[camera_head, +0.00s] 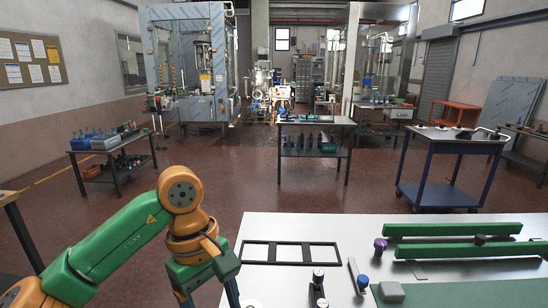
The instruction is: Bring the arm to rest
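My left arm (117,245), green and orange, comes in from the lower left. It bends at the elbow (180,190), and its forearm (203,268) points down past the left edge of the near table (340,238). My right arm and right gripper do not show.
The near table holds a black divided frame (291,243), a purple-topped knob (380,245), a blue-ended tool (358,275), green bars (455,229) and a green mat (500,292). A blue cart (440,193) and other tables stand behind, with open floor between.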

